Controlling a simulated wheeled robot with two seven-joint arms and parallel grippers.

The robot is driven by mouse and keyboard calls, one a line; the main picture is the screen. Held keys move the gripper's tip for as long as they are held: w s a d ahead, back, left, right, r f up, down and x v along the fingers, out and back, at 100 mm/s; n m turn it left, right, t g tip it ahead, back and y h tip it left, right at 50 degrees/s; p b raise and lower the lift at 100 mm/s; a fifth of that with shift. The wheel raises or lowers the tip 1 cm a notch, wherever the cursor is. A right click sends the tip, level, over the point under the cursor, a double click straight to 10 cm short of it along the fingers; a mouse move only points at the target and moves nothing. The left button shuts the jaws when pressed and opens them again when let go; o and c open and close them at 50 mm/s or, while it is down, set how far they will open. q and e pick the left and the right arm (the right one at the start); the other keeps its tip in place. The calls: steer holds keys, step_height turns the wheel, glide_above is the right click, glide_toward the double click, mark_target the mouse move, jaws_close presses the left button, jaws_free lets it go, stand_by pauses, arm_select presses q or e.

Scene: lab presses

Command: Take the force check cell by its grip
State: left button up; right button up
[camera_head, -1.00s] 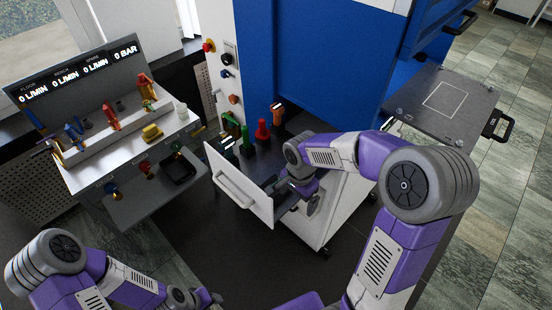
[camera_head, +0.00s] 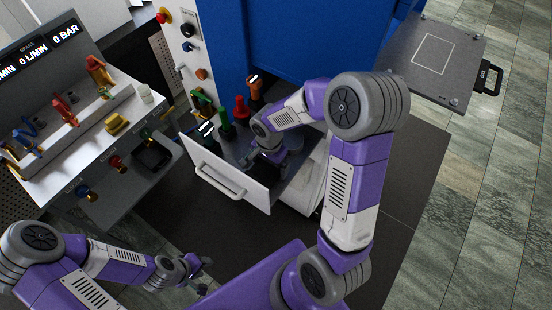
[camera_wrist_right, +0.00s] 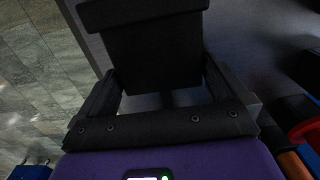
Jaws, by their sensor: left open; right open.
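My right gripper (camera_head: 264,158) is inside the open drawer, pointing down behind the drawer's front panel. In the right wrist view its two dark fingers (camera_wrist_right: 160,98) are apart. A dark block with a wider bar across its end (camera_wrist_right: 150,45) lies between and beyond them; it may be the force check cell's grip, but I cannot tell for sure. I cannot tell if the fingers touch it. In the head view my right arm hides most of that spot. My left gripper (camera_head: 197,272) is open and empty at the lower left, over the floor.
The white drawer front (camera_head: 228,180) stands out from the press. Tools with green (camera_head: 226,122), red (camera_head: 241,107) and orange (camera_head: 254,88) handles stand in the drawer left of my right gripper. A bench (camera_head: 60,165) with fittings is at left. A grey plate (camera_head: 405,60) juts out at right.

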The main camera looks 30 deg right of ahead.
steer(key=shift+w, duration=0.1)
steer(key=c, duration=0.9)
steer(key=shift+o, duration=0.2)
